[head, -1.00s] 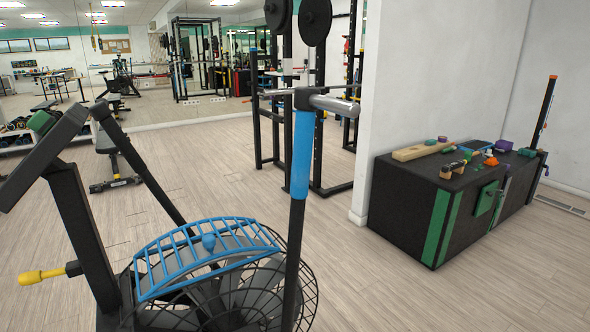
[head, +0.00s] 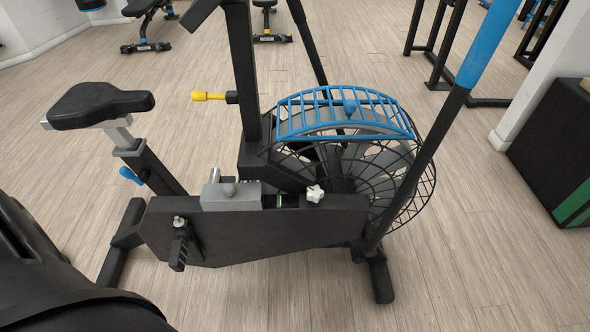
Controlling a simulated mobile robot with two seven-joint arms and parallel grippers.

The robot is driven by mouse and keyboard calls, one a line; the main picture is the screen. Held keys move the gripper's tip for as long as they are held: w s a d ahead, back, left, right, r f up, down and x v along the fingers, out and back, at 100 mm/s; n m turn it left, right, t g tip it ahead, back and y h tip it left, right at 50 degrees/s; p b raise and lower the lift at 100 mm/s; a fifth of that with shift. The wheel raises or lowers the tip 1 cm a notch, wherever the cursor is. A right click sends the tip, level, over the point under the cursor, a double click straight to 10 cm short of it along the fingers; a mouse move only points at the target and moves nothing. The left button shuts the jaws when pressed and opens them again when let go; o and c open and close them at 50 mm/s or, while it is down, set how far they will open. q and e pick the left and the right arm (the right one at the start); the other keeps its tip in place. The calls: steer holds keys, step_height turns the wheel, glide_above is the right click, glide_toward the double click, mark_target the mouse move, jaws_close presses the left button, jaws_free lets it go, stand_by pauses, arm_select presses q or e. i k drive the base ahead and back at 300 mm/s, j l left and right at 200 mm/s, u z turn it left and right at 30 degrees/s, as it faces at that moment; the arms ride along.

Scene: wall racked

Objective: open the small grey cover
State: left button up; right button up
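A small grey cover (head: 231,196) sits on top of the black lower frame of an exercise bike, near the middle of the head view. It looks like a low box with a rounded grey knob on its near side. It seems to lie shut on the frame. A white star-shaped knob (head: 315,193) is on the frame to its right, with a small green part between them. Neither of my grippers shows in the head view.
The bike's caged fan (head: 405,185) with a blue guard (head: 350,104) stands right of the cover. Its black seat (head: 100,105) is at left, and a yellow handle (head: 208,97) is behind. A large dark shape fills the bottom left corner. The floor at the front right is clear.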

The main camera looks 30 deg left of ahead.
mark_target(229, 197)
steer(key=u, duration=1.55)
